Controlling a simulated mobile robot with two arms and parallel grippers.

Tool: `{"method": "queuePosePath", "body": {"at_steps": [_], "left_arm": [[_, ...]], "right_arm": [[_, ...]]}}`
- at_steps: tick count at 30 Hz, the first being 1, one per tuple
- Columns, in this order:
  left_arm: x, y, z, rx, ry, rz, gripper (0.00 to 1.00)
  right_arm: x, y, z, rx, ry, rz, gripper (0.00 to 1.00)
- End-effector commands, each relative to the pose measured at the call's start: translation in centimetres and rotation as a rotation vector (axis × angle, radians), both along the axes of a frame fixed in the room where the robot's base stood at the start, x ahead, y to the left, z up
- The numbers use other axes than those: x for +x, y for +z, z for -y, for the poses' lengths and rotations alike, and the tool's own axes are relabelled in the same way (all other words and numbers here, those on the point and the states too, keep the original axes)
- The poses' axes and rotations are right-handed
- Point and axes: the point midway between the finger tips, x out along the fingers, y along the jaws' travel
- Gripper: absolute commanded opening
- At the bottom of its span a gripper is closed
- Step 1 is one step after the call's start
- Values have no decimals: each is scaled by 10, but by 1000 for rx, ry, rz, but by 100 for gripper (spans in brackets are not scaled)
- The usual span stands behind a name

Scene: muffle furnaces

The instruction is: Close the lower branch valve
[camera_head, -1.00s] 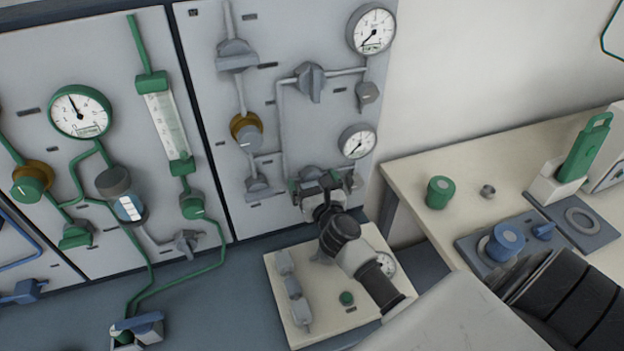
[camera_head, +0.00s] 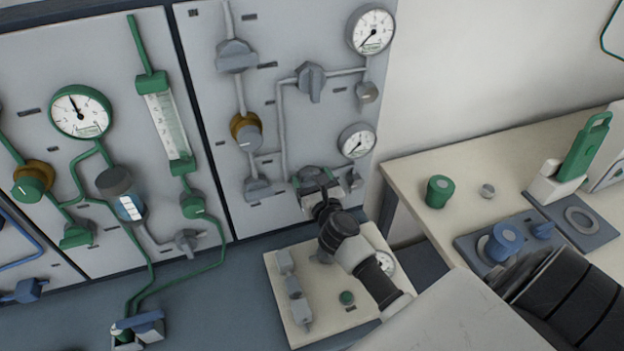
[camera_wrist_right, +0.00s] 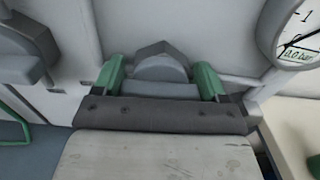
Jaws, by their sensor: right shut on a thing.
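The lower branch valve (camera_head: 312,174) is a grey knob low on the right grey panel, partly hidden by my right gripper. My right gripper (camera_head: 316,188) is at the panel with its fingers shut on this knob. In the right wrist view the grey knob (camera_wrist_right: 161,70) sits between the two green fingertips (camera_wrist_right: 160,82), one on each side. Its lower part is hidden by the gripper body. A similar grey valve (camera_head: 311,82) sits higher on the same panel, clear of the gripper. My left gripper is not in view.
A small gauge (camera_head: 357,141) is above and right of the gripper, close to it. A cream plate (camera_head: 322,310) with fittings lies on the blue-grey bench below my right arm. A cream table (camera_head: 415,208) with a green cylinder (camera_head: 439,191) stands to the right.

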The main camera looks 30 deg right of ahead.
Motion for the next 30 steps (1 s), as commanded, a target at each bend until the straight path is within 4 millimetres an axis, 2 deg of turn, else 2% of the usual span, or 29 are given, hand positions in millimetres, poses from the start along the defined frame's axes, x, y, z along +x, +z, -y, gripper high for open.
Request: {"method": "queuePosePath", "body": {"at_steps": [8, 30], "left_arm": [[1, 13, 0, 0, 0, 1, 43], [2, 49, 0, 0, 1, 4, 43]], "right_arm": [[0, 2, 0, -166, 0, -42, 49], [0, 1, 0, -844, 1, -206, 49]]}}
